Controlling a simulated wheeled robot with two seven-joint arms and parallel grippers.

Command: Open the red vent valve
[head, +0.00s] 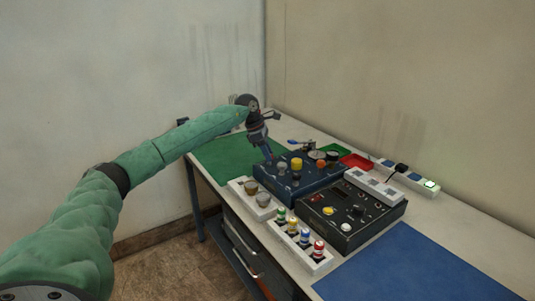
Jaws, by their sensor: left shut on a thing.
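A dark blue trainer box (297,183) stands on the bench with several knobs on its top. My left gripper (270,158) reaches down to the back left part of this box. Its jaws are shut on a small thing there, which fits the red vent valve. The fingers hide that valve, so its handle angle cannot be told. A grey knob (282,167) and a yellow knob (296,164) stand just right of the fingertips, with an orange knob (320,164) farther right. My right gripper is not in view.
A black control box (350,213) stands in front of the blue box. A white rack (297,245) holds several coloured-top bottles. A red tray (356,161) and a power strip (412,179) lie behind. Green mat (228,153) and blue mat (410,268) are mostly clear.

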